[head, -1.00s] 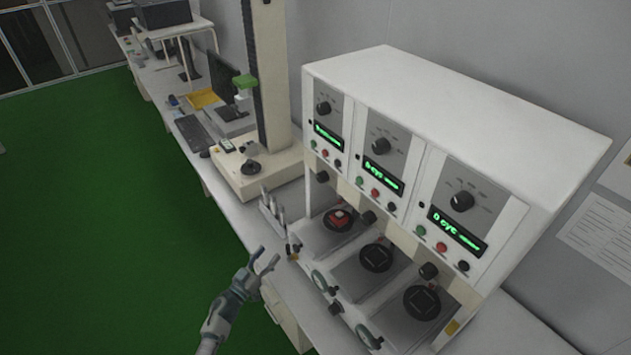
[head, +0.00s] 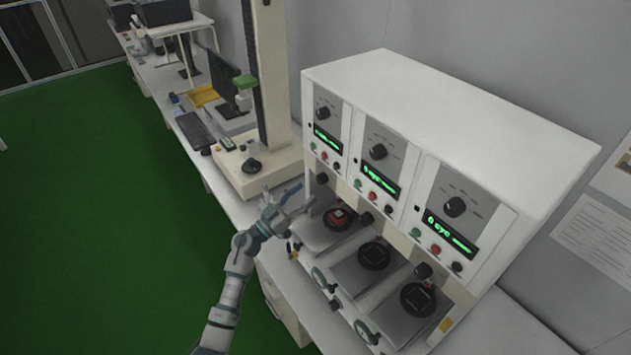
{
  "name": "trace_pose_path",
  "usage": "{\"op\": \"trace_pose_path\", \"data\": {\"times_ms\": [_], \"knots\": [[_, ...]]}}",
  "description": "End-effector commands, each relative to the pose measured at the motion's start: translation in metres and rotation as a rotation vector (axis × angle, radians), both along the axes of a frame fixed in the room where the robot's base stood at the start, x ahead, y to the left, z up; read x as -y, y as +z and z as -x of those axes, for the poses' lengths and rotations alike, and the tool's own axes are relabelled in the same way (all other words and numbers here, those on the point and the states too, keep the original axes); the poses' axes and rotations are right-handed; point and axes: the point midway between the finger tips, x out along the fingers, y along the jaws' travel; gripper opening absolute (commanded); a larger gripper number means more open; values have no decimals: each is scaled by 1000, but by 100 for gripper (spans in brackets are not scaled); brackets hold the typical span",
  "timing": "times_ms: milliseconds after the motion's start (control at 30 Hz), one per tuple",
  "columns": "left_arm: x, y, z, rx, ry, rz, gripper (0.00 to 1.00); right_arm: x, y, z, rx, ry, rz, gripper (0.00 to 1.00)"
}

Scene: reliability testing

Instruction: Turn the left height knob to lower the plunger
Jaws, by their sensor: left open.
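A white test machine (head: 440,110) has three stations side by side. My right gripper is not in view.
Handwheels (head: 366,332) line the machine's front. A tall column device (head: 262,90) stands left of the machine on the bench. Green floor (head: 90,210) is clear at left.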

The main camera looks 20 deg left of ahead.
Motion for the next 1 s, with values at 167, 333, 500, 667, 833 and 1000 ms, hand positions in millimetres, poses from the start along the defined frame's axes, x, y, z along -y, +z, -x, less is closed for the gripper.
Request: {"op": "trace_pose_path", "data": {"times_ms": [167,333,500,667,833,1000], "knots": [[18,14,-24,2,1,3,59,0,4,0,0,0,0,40],[27,18,-35,0,2,1,59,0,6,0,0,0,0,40],[29,19,-37,0,1,0,59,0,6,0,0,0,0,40],[29,19,-37,0,1,0,59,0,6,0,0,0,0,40],[29,19,-37,0,1,0,16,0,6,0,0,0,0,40],[28,19,-37,0,2,0,0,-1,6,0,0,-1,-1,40]]}}
